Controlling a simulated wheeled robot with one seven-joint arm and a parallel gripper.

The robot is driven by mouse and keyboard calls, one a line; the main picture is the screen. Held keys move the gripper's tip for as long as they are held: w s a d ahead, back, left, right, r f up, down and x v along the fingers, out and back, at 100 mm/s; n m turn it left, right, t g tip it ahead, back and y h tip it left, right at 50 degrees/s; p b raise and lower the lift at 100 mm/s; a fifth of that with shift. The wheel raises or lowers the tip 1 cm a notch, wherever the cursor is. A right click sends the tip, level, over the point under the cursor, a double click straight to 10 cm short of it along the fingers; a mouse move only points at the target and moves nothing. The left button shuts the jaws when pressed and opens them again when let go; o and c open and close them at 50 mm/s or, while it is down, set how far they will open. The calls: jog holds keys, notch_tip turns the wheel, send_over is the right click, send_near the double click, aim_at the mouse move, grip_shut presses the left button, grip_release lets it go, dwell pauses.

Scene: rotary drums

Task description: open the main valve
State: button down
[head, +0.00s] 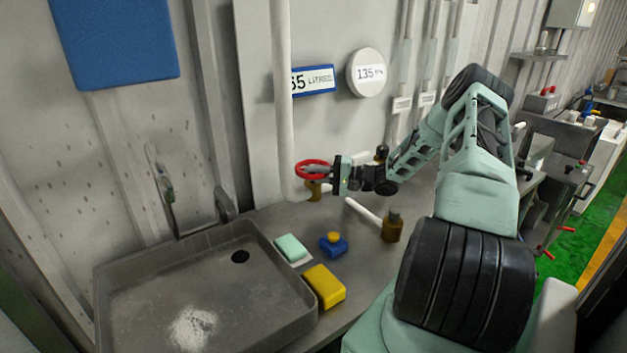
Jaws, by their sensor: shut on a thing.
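The main valve has a red round handwheel (311,164) on a brass body (314,190), at the foot of a white vertical pipe (284,90) near the back wall. My gripper (322,171) reaches in from the right and is shut on the handwheel's near right side. The fingers cover part of the rim. How far the wheel is turned cannot be told.
A grey sink (115,285) with white powder lies at left.

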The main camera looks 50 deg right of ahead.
jog(key=c, duration=1.4)
grip_release()
jog(key=shift+o, duration=0.2)
jog(key=shift+s+d+f, duration=0.1)
jog(key=shift+s+d, duration=0.25)
jog(key=shift+s, duration=0.15)
jog(key=b+v, duration=0.5)
jog(key=v, duration=1.1)
jog(key=shift+s+d, duration=0.1)
jog(key=shift+s, duration=0.1)
